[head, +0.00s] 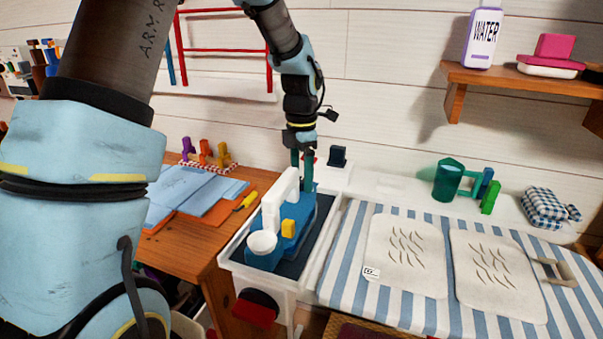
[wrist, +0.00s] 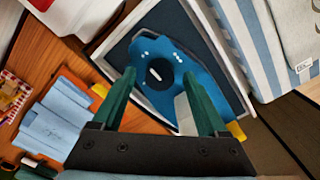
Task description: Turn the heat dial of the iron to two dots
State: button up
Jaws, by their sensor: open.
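The iron (head: 312,222) has a blue body, a white handle and a yellow part, and rests on the dark bed of a white-rimmed tray (head: 232,262). The wrist view shows the iron's blue top (wrist: 146,38) with a round black heat dial (wrist: 160,73) bearing a short white slanted mark. Small groups of white dots lie around the dial, too small to count surely. My gripper (head: 303,176) points down over the far end of the iron. In the wrist view its open green fingers (wrist: 159,75) frame the dial from either side; I cannot tell whether they touch it.
A striped ironing surface with pale cloths (head: 405,253) lies to the right. A wooden desk (head: 190,250) with blue folded cloths is at left. A teal mug-like object (head: 448,182) and a checked bundle (head: 545,207) stand behind. The iron's white handle (head: 283,203) rises near my gripper.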

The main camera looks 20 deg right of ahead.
jog(key=shift+f, duration=0.1)
grip_shut()
dwell(0.7)
